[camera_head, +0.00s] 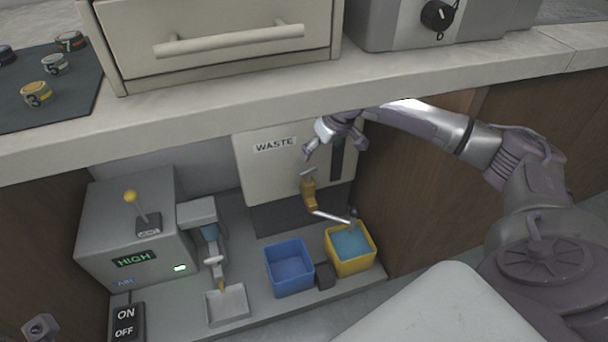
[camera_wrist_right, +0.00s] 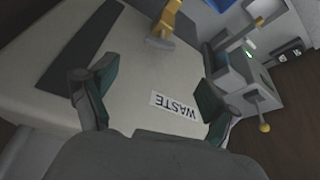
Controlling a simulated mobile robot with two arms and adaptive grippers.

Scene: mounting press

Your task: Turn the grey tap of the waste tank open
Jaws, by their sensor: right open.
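The waste tank (camera_head: 258,174) is a pale box with a WASTE label, under the counter. Its tap has a brass body (camera_head: 309,193), a small grey handle (camera_head: 307,172) on top, and a grey spout reaching over the yellow bin. My right gripper (camera_head: 333,146) is open and empty in front of the tank's upper part, above the tap. In the right wrist view, its spread fingers (camera_wrist_right: 156,88) face the tank front; the grey handle (camera_wrist_right: 160,42) lies beyond the fingertips, apart from them. A small grey part at the head view's lower left may be my left gripper (camera_head: 40,327), mostly cut off.
A yellow bin (camera_head: 365,264) with blue contents stands under the spout, beside a blue bin (camera_head: 289,269). A grey machine (camera_head: 127,195) with a yellow-knobbed lever stands left. The counter edge (camera_head: 200,122) overhangs the tank; a wooden panel (camera_head: 415,200) closes the right side.

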